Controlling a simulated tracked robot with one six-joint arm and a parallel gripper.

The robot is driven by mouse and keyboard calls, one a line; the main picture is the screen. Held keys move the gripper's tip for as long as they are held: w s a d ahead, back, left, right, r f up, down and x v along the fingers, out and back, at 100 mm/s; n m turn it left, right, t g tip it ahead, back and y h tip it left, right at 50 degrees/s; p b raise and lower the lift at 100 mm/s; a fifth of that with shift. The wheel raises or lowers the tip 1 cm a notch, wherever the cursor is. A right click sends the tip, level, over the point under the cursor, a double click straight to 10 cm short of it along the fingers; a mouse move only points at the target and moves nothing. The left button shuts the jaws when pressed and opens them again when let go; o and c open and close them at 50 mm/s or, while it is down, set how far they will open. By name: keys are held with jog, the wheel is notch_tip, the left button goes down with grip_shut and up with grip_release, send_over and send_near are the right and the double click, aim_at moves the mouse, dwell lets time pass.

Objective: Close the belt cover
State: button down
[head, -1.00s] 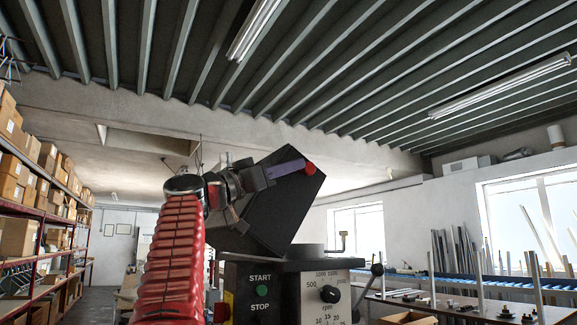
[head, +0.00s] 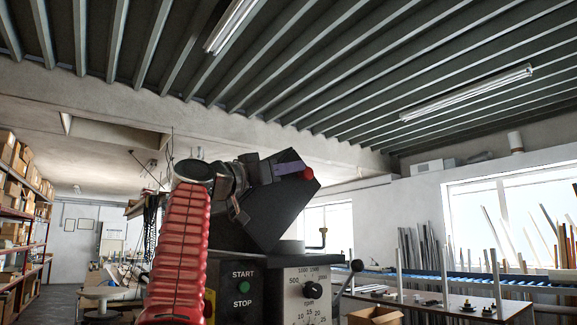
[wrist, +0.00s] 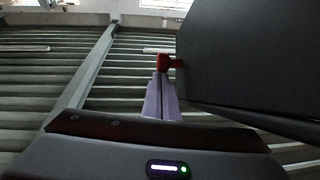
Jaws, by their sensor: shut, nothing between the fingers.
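The belt cover (head: 268,212) is a black panel standing open and tilted above the dark machine with the START and STOP buttons. My gripper (head: 306,173) has purple fingers with red tips and is shut and empty. In the head view it overlaps the cover's upper right part. In the wrist view the red tip (wrist: 168,62) lies right beside the left edge of the cover (wrist: 248,65), which fills the upper right. It seems to touch that edge, but I cannot be sure. The cover's hinge is hidden.
The machine (head: 262,290) carries a speed dial (head: 310,290) and a lever (head: 350,272) at its right. A workbench (head: 455,302) with upright profiles stands at the right, with an open cardboard box (head: 375,316) before it. Shelves with boxes (head: 22,165) line the left.

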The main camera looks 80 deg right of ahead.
jog(key=shift+s+d+f, duration=0.1)
jog(key=shift+d+f, duration=0.05)
jog(key=shift+d, duration=0.1)
jog(key=shift+s+a, duration=0.1)
jog(key=shift+s, duration=0.05)
dwell(0.4)
jog(key=shift+w+a, duration=0.2)
jog(key=shift+w, duration=0.05)
jog(key=v, duration=1.3)
jog(key=shift+a, duration=0.15)
dwell(0.4)
dwell(0.8)
